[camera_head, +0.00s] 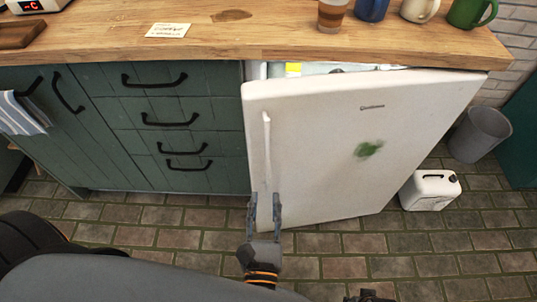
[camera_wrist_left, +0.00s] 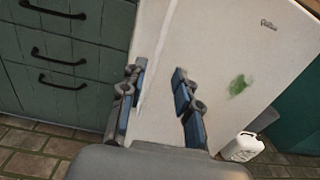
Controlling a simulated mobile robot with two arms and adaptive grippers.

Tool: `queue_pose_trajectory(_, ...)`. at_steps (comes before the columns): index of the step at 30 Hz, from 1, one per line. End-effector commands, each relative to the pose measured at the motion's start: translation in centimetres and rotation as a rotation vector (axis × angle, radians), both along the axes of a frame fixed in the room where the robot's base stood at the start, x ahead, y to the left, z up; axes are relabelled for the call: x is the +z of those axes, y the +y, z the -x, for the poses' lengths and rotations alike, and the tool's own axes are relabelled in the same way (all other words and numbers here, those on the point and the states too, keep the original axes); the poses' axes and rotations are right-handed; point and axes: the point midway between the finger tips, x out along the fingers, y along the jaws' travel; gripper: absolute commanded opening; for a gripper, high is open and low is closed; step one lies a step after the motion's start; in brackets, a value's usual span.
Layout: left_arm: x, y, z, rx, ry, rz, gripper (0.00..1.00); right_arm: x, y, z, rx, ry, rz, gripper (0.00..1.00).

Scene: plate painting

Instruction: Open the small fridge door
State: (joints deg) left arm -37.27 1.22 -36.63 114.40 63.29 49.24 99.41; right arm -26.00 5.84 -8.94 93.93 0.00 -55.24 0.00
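The small white fridge (camera_head: 362,150) stands under the counter with its door ajar, swung out at the left. Its interior shows through a narrow gap along the top. The door's upright white handle (camera_head: 267,145) is near the left edge; it also shows in the left wrist view (camera_wrist_left: 158,55). My left gripper (camera_head: 265,205) is open at the lower end of the handle, its fingers apart on either side of the handle's line. Contact cannot be told. A small dark part at the bottom edge may belong to my right gripper (camera_head: 368,296); its fingers cannot be made out.
Green drawers (camera_head: 175,120) with black handles are left of the fridge. A wooden counter (camera_head: 250,45) above holds mugs and a glass. A white canister (camera_head: 430,190) stands on the floor close to the door's right, with a grey bin (camera_head: 480,135) behind. The brick floor in front is clear.

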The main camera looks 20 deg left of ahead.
Motion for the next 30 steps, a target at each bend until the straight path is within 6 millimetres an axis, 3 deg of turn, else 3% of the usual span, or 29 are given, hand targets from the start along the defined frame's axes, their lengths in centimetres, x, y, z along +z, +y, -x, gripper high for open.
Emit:
queue_pose_trajectory(15,0.2,2.6,-10.0,0.0,-0.002,0.0,0.32,-3.2,-0.3,2.0,0.004,0.022,0.002,0.4)
queue_pose_trajectory(21,0.0,3.1,-11.7,-0.001,0.0,-0.001,0.32,-3.8,-0.3,2.4,0.005,0.026,0.003,0.4)
queue_pose_trajectory(30,0.0,3.2,-12.0,-0.001,0.001,0.0,0.32,-3.9,-0.4,2.5,0.005,0.026,0.003,0.4)
